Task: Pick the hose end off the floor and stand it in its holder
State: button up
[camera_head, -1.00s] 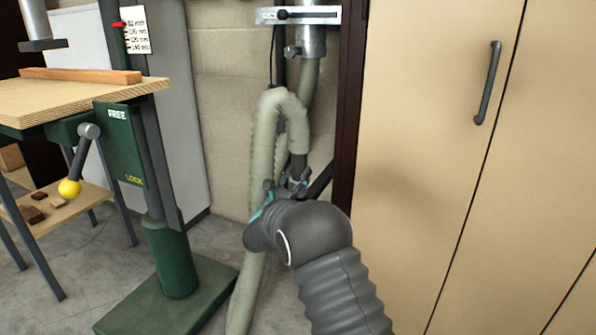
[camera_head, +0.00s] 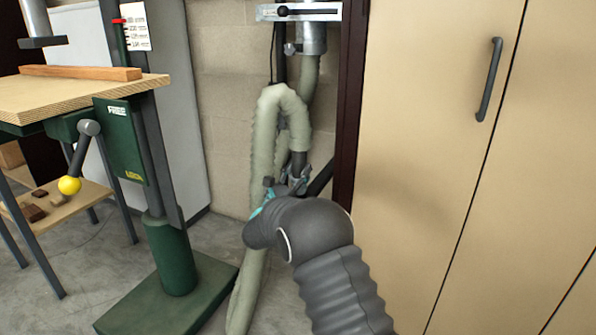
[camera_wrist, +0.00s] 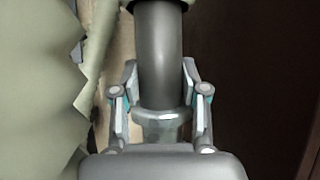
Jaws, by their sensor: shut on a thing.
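The hose (camera_head: 265,150) is pale green and ribbed. It hangs from the metal duct (camera_head: 312,40), loops up and over, and runs down to the floor. Its dark grey end piece (camera_head: 299,162) points down out of the loop. My gripper (camera_head: 290,186) is shut on this hose end, in front of the wall beside the dark post. In the wrist view the hose end (camera_wrist: 160,60) stands between the two fingers of my gripper (camera_wrist: 160,105), with a grey collar at its lower part. I cannot make out the holder clearly; my arm hides part of that area.
A green machine stand (camera_head: 172,255) with a wooden table (camera_head: 75,95) stands at the left. A tan cabinet (camera_head: 425,170) fills the right, behind a dark post (camera_head: 352,100). A metal slide gate (camera_head: 300,12) crosses the duct. Some floor shows between stand and hose.

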jog(key=shift+f+b, duration=0.1)
jog(key=shift+b, duration=0.2)
dwell(0.4)
jog(key=shift+f+b, duration=0.8)
jog(key=shift+f, duration=0.4)
jog(key=shift+f+b, duration=0.55)
jog(key=shift+f, duration=0.15)
jog(key=shift+f, duration=0.1)
jog(key=shift+f+b, duration=0.7)
jog(key=shift+f, duration=0.2)
jog(key=o, duration=1.1)
